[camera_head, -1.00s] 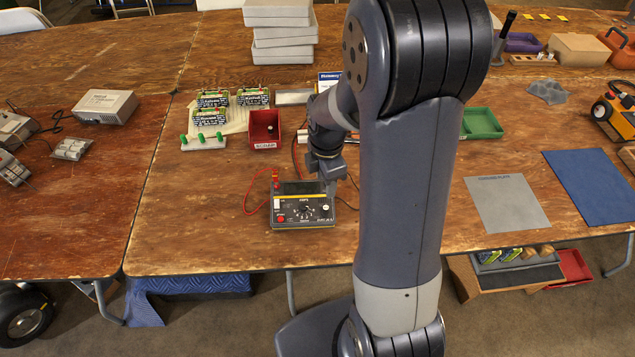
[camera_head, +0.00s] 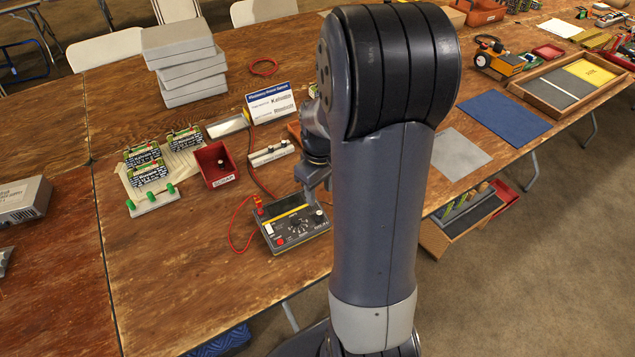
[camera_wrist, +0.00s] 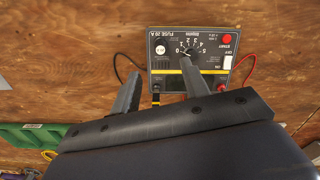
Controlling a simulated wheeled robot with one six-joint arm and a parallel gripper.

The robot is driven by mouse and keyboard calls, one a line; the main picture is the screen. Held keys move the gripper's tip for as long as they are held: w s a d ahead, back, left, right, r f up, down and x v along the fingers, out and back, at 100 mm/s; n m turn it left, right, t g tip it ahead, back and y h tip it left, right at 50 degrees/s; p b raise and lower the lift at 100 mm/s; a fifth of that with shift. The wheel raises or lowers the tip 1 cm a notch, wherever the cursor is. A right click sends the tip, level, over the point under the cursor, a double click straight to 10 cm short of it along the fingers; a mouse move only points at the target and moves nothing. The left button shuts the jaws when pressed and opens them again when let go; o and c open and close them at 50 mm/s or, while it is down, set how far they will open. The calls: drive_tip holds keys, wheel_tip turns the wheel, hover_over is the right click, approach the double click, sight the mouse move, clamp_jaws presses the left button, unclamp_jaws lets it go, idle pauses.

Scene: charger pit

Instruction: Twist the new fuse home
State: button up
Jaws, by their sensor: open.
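A black and yellow tester (camera_head: 285,232) sits on the wooden table left of my arm. In the wrist view the tester (camera_wrist: 215,75) is upside down, with a dial, a red button and a "FUSE" label. A small pale round cap (camera_wrist: 160,50) lies near that label; it also shows at the tester's right side in the head view (camera_head: 318,212). I cannot tell whether it is seated fully. My gripper (camera_wrist: 160,83) is open, its two fingers apart near the tester's edge with nothing between them. In the head view my gripper (camera_head: 316,188) hangs over the tester's back right.
A red scrap bin (camera_head: 213,162) with a small item inside stands behind the tester. A pale holder strip (camera_head: 270,153) and a sign board (camera_head: 272,103) are farther back. Green boards (camera_head: 148,174) lie left. Red and black leads run beside the tester.

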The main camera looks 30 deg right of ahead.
sight(319, 213)
wheel_tip(319, 213, down, 8)
drive_tip(key=shift+r, duration=0.1)
drive_tip(key=shift+c, duration=0.3)
drive_tip(key=c, duration=0.8)
drive_tip(key=shift+m, duration=1.2)
